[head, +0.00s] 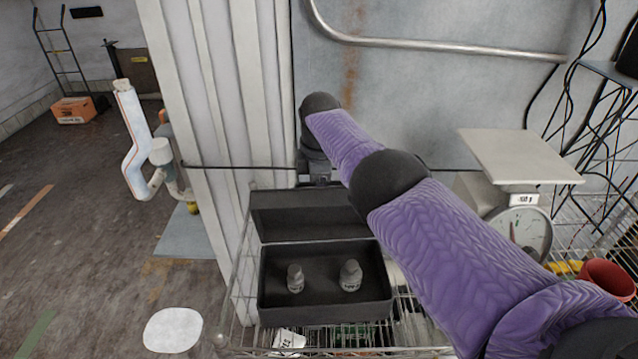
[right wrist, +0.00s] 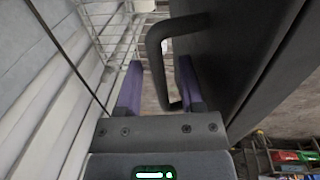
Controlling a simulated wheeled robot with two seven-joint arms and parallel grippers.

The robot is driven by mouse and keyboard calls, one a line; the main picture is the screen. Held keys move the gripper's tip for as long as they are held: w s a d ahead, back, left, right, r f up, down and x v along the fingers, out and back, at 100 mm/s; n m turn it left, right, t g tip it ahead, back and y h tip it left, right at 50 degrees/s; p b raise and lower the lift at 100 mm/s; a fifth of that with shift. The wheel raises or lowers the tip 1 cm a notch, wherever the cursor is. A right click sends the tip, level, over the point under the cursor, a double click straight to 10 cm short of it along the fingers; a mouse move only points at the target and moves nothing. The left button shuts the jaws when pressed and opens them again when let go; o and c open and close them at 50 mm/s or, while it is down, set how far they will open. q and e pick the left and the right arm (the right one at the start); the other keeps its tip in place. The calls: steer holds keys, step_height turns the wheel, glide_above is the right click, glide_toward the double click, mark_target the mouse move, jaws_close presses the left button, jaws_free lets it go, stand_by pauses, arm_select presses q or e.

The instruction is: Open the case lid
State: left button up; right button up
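The black case (head: 325,313) sits on a wire shelf with its lid (head: 310,214) raised at the back. Two small grey bottles, one on the left (head: 295,279) and one on the right (head: 350,276), stand inside. My right arm, in a purple sleeve, reaches over the case from the right. Its gripper (head: 316,172) is behind the lid's top edge, partly hidden. In the right wrist view my right gripper (right wrist: 158,85) has its purple fingers apart, on either side of the dark handle (right wrist: 157,65). A gap shows beside the left finger. My left gripper is not in view.
A scale (head: 520,157) stands right of the case, beyond my arm. A red container (head: 608,276) and hanging cables are farther right. A white ribbed wall post (head: 200,110) rises close on the left. Open floor lies at far left, with an orange box (head: 73,110).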

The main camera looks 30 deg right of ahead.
steer(key=shift+r, duration=0.15)
step_height(320, 180, up, 4)
steer(key=p, duration=0.3)
steer(key=r, duration=0.3)
steer(key=s+r+p, duration=0.1)
steer(key=r, duration=0.1)
steer(key=shift+a+r, duration=0.25)
steer(key=shift+r, duration=0.1)
